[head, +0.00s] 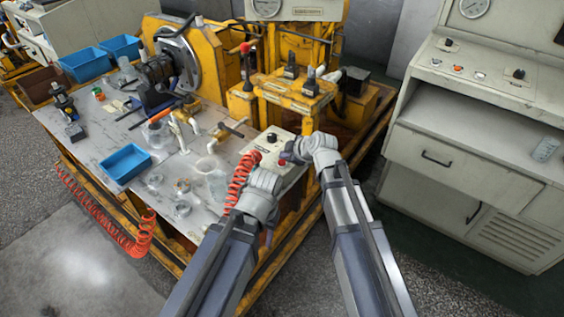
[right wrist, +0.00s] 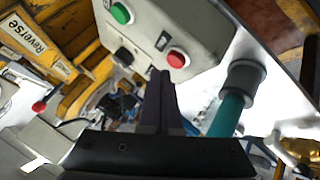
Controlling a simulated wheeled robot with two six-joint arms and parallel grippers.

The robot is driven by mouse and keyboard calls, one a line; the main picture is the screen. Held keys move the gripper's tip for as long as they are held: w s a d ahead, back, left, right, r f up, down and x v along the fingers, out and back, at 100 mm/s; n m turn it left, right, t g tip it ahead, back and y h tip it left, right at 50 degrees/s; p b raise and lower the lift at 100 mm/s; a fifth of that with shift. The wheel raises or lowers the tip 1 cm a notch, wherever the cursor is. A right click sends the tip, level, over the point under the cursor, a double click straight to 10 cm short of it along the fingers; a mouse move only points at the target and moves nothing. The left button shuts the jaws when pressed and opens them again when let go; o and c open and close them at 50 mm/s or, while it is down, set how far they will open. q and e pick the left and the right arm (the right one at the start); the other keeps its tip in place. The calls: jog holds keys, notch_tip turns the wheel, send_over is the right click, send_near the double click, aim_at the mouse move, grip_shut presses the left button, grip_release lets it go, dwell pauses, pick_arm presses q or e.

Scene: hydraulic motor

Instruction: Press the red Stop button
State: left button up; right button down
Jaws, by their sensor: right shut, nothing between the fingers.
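A light grey control box (head: 262,148) stands at the right edge of the workbench. In the right wrist view the red button (right wrist: 177,58) is on its face, with a green button (right wrist: 121,13) and a dark knob (right wrist: 123,56) near it. The red button also shows small in the head view (head: 281,162). My right gripper (head: 286,156) is at the box; in the right wrist view its fingers (right wrist: 160,75) are shut and empty, their tips just left of and below the red button, apart from it in the picture.
A coiled red hose (head: 240,180) runs beside my left wrist. Yellow machinery with a red-knobbed lever (head: 244,48) stands behind the box. Blue bins (head: 125,163) and small parts lie on the bench. A grey console (head: 480,130) stands at right.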

aim_at(285, 164)
jog(key=shift+f, duration=0.15)
dwell(0.7)
jog(key=shift+f+b, duration=0.25)
jog(key=shift+b, duration=0.2)
jog(key=shift+f+b, duration=0.35)
jog(key=shift+f, duration=0.05)
dwell(0.4)
jog(key=shift+r, duration=0.15)
jog(key=shift+r+p, duration=0.7)
jog(key=shift+p, duration=0.1)
notch_tip(285, 164, up, 5)
jog(key=p, duration=0.5)
